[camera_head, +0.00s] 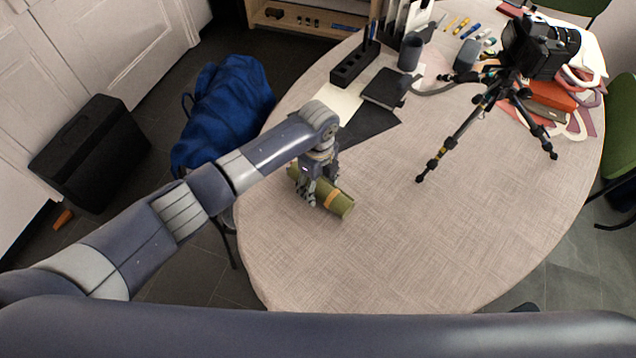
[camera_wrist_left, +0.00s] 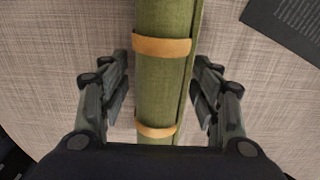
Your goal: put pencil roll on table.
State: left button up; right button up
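The pencil roll (camera_head: 338,202) is an olive-green cylinder with tan straps, lying on the round table (camera_head: 400,235) near its left edge. My left gripper (camera_head: 318,194) is over the roll from above. In the left wrist view the roll (camera_wrist_left: 165,85) runs between the two fingers of the left gripper (camera_wrist_left: 162,88). The fingers are open on either side of it, with a small gap to each side. My right gripper is not seen.
A dark sheet (camera_head: 368,124) and a black notebook (camera_head: 386,88) lie behind the roll. A tripod with a camera (camera_head: 540,48) stands on the table at right. A blue bag (camera_head: 225,105) is left of the table. The front of the table is clear.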

aim_at(318, 183)
pick_arm(q)
jog(key=shift+r, duration=0.55)
notch_tip(318, 183, up, 11)
jog(key=b, duration=0.1)
dwell(0.5)
